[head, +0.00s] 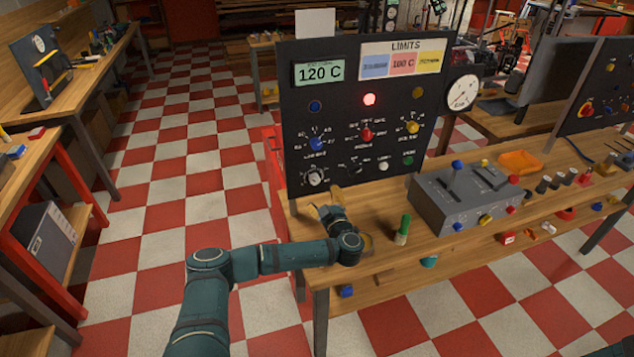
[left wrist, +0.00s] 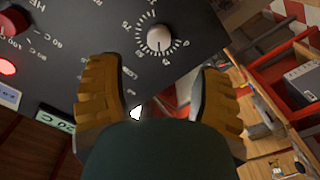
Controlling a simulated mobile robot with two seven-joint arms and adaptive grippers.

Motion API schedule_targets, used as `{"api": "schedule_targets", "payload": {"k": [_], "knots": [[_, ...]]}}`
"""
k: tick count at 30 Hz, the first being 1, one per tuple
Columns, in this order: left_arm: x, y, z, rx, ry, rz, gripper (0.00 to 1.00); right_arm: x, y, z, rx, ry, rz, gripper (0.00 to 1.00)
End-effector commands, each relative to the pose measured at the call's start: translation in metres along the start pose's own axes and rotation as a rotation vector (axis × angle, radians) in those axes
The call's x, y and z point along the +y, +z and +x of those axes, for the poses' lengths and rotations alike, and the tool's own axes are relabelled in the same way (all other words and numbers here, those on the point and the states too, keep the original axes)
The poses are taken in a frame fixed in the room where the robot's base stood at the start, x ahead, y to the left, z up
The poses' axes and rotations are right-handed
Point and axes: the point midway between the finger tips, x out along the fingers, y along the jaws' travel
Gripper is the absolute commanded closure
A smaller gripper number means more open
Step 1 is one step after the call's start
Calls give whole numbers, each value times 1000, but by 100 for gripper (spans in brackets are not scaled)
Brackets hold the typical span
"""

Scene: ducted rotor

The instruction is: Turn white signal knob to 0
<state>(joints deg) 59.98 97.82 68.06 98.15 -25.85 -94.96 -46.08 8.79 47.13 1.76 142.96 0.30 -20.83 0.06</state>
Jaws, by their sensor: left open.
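The white signal knob (head: 316,178) sits at the lower left of the dark upright control panel, with a ring of printed marks around it. In the left wrist view, the white knob (left wrist: 158,37) is face-on beyond the fingertips, with a 0 mark at its right; its pointer direction is too small to tell. My left gripper (head: 337,196) is just below and right of the knob in the head view. In the left wrist view, my left gripper (left wrist: 154,68) has its two yellow-brown fingers spread apart, empty, with the knob roughly centred between them and not touched.
The panel (head: 345,110) also carries blue, red and yellow knobs, a lit red lamp (head: 369,99) and a display (head: 320,72) reading 120 C. A green-topped bottle-like object (head: 403,230) and a grey control box (head: 465,200) stand on the wooden bench. Checkered floor lies open at left.

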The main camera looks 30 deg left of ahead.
Motion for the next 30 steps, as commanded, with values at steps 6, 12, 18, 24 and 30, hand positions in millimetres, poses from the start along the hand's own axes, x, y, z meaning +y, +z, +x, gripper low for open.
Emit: {"api": "schedule_targets", "payload": {"k": [6,12,18,24,30], "knots": [[0,0,43,2,-1,0,34,0,0,1,0,0,-1,100],[1,1,71,0,1,0,34,1,0,2,0,0,-1,100],[1,0,83,-2,3,0,34,1,0,3,0,1,-1,100],[1,0,84,-2,3,0,34,1,0,3,0,1,-1,100],[1,0,84,-2,3,0,71,1,0,3,0,1,-1,100]]}}
